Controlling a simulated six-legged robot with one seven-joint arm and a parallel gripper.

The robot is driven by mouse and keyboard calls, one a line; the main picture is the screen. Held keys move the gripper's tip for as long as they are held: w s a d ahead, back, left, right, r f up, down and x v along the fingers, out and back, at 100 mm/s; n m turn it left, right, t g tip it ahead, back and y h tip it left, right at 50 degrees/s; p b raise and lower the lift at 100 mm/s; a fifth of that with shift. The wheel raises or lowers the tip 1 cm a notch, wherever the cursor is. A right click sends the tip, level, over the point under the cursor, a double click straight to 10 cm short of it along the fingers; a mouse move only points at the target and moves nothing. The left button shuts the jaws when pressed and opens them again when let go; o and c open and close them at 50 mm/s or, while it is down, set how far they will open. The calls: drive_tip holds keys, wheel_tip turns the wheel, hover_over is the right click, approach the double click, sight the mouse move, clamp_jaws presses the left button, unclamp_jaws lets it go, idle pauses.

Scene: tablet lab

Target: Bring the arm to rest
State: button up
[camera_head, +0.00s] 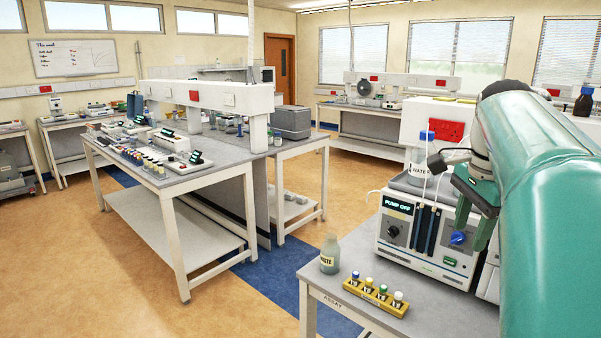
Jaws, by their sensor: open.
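My arm (545,180), teal with a grey and black wrist, comes in from the right edge and reaches over the near right bench. My gripper (472,237) hangs at its end with its dark green fingers pointing down. The fingers are apart and nothing shows between them as held. It is in front of the right part of a white pump unit (424,264), close to a blue knob (458,238). I cannot tell whether a finger touches the knob. The unit's display (399,206) reads "PUMP OFF".
A bottle with a blue cap (420,163) stands on the pump unit. A waste bottle (330,254) and a yellow rack of vials (376,296) stand on the near bench (345,285). A long bench (220,180) with instruments fills the middle left. Open floor (75,270) lies at left.

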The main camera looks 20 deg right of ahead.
drive_tip(key=w+a+f+n+t, duration=0.1)
drive_tip(key=a+f+n, duration=0.2)
drive_tip(key=a+n, duration=0.35)
drive_tip(key=w+a+f+n+t, duration=0.1)
drive_tip(key=a+f+n, duration=0.2)
drive_tip(key=a, duration=0.6)
drive_tip(key=s+a+f+n+t, duration=0.2)
drive_tip(key=s+a+f+n, duration=0.2)
drive_tip(key=a+f+n, duration=0.7)
drive_tip(key=a, duration=0.3)
drive_tip(key=shift+s+a+f+y, duration=0.2)
drive_tip(key=shift+a+f+y, duration=0.1)
drive_tip(key=shift+a+f, duration=0.05)
drive_tip(key=shift+n, duration=0.25)
drive_tip(key=shift+c, duration=0.6)
drive_tip(key=shift+d, duration=0.15)
